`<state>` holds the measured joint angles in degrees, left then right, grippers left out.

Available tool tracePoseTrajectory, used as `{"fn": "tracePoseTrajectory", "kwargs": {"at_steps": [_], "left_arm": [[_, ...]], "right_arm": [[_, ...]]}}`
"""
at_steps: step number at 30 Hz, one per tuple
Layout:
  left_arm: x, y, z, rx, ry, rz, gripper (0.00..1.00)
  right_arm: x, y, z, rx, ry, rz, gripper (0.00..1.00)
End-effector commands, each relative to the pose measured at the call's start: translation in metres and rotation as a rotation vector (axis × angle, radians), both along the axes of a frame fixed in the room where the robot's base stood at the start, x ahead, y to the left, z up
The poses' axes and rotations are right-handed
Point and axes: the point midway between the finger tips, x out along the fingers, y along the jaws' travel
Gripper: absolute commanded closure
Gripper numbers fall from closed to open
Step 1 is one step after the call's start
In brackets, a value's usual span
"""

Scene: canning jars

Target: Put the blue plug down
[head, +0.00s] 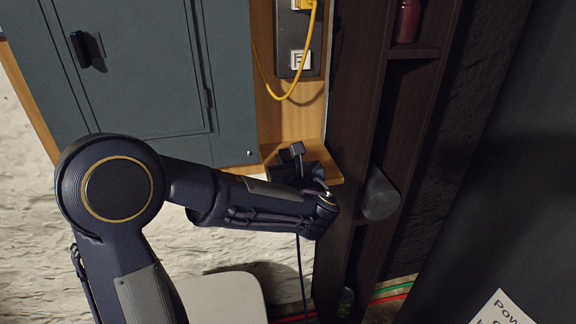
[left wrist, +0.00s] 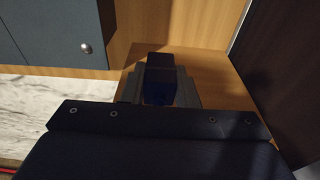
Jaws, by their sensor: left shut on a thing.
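The blue plug (left wrist: 160,88) shows in the left wrist view as a dark blue block between the fingers of my left gripper (left wrist: 160,93). My left gripper is shut on it. In the head view my left gripper (head: 297,165) is over the small wooden ledge (head: 334,172), with the wrist hiding part of it. A dark blue cord (head: 302,268) hangs below the gripper. I cannot tell whether the plug touches the ledge. The ledge also shows in the left wrist view (left wrist: 215,75). My right gripper is not in view.
A grey cabinet (head: 150,100) stands left of the ledge. Above the ledge, a yellow cord (head: 262,65) hangs from a yellow plug in the outlet strip (head: 300,60). A dark shelf unit (head: 355,90) borders the ledge on the right and holds a grey cylinder (head: 380,195).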

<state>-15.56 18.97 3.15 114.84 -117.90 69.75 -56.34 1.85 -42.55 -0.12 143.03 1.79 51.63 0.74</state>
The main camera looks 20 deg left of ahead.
Motion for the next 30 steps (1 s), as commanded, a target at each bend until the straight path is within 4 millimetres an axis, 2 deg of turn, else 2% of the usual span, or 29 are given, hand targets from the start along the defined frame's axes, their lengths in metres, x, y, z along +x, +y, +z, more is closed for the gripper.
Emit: {"fn": "tracePoseTrajectory", "kwargs": {"at_steps": [9, 17, 18, 22, 30], "left_arm": [[-0.0002, -0.0001, -0.0045, 0.000, -0.003, 0.000, 0.96], [-0.0002, 0.0000, -0.0132, 0.000, -0.002, 0.000, 0.96], [-0.0002, 0.0000, -0.0112, 0.000, -0.002, 0.000, 0.68], [-0.0003, -0.0001, -0.0111, 0.000, -0.001, 0.000, 0.51], [-0.0003, -0.0001, -0.0102, 0.000, -0.002, 0.000, 0.51]], "right_arm": [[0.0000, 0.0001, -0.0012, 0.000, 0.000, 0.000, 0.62], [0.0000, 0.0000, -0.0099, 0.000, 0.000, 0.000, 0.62], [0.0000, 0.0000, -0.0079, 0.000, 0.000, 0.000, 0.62], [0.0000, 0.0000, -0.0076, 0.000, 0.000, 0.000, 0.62], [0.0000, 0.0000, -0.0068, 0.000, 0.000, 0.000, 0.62]]}}
